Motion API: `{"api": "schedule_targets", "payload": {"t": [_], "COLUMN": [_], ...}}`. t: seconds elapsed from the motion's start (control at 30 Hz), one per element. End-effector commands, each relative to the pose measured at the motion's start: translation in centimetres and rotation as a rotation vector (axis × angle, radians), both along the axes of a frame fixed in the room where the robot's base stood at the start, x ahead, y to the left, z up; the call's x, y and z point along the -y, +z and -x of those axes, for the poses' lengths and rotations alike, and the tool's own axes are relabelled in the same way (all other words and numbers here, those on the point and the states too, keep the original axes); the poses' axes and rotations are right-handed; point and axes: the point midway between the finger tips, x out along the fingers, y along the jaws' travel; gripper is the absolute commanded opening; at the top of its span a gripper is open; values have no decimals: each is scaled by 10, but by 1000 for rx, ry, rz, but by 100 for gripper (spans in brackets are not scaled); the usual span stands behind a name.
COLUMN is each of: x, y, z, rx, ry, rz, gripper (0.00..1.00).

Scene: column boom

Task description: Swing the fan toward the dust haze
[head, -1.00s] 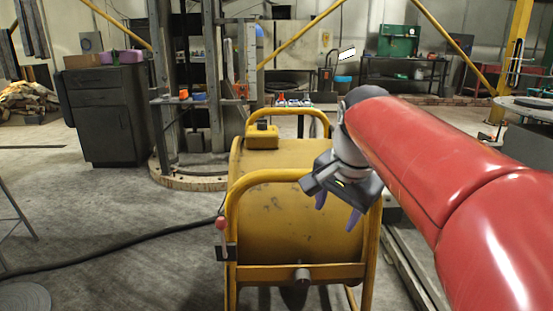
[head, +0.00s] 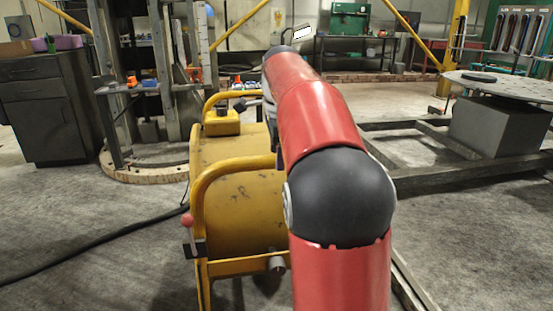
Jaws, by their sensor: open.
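The fan is a yellow drum (head: 235,215) in a yellow tube frame, left of my arm in the head view. A lever with a red knob (head: 187,220) stands at the frame's near left corner. A yellow box (head: 222,122) sits on the drum's far top. My gripper (head: 250,103) is mostly hidden behind my red arm. Only a small grey part shows, near the far top handle, and I cannot tell whether it touches it. The gripper is open, with nothing seen in it. I cannot make out a distinct dust haze.
A dark cabinet (head: 40,110) stands at the left, beside a column on a round base (head: 150,165). A black cable (head: 90,245) runs across the floor to the fan. A round table (head: 505,85) and low rails are at the right.

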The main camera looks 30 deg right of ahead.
Motion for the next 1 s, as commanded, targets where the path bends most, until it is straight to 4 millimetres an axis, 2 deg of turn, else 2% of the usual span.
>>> {"api": "schedule_targets", "payload": {"t": [0.13, 0.43, 0.83, 1.0], "x": [1, 1, 0, 0], "y": [-12, -13, -13, -13], "z": [-2, -2, -2, -2], "rx": [0, 1, 0, 0], "ry": [0, 1, 2, 1], "rz": [0, 0, 0, 0], "gripper": [54, 53, 0, 0]}}
